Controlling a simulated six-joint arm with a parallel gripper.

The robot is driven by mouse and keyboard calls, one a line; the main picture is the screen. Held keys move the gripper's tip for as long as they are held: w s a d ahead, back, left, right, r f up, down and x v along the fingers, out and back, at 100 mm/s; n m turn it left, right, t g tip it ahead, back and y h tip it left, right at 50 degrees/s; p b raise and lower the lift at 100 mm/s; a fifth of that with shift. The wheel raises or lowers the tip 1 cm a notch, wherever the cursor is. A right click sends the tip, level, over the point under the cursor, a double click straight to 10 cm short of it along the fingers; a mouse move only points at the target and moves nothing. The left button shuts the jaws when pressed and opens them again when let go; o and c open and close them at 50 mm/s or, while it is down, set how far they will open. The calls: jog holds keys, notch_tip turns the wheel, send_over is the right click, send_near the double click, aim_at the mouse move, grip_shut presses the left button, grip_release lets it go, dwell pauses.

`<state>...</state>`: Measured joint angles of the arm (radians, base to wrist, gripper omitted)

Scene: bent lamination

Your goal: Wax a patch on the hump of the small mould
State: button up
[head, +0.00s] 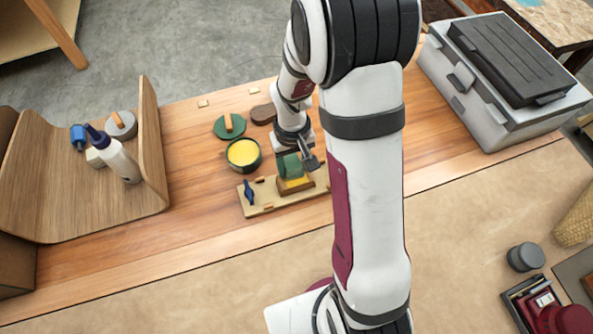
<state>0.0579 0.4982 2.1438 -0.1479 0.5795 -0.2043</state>
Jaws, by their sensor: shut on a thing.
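My gripper (303,160) is at the middle of the bench, shut on a green block-like piece (288,167), perhaps a pad. It holds this piece right above the small mould (290,190), a brown wooden block. A yellow area (297,182) shows on the mould. I cannot tell whether the green piece touches the mould. The mould sits on a pale wooden board (262,209) with a blue clamp-like piece (249,192) at its left end. An open round tin of yellow wax (243,153) stands just behind the board. My arm hides the board's right end.
A green disc with a wooden grip (229,126) and a brown oval piece (263,114) lie behind the tin. A bent wooden form (151,150) stands left, with a white bottle (122,163) in it. A grey case (500,75) stands right. The bench front is clear.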

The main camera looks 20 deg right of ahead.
jog(key=shift+w, duration=0.8)
jog(key=shift+s+d, duration=0.1)
jog(key=shift+s, duration=2.9)
jog(key=shift+w, duration=2.85)
jog(key=shift+w+r, duration=0.15)
jog(key=shift+r, duration=3.9)
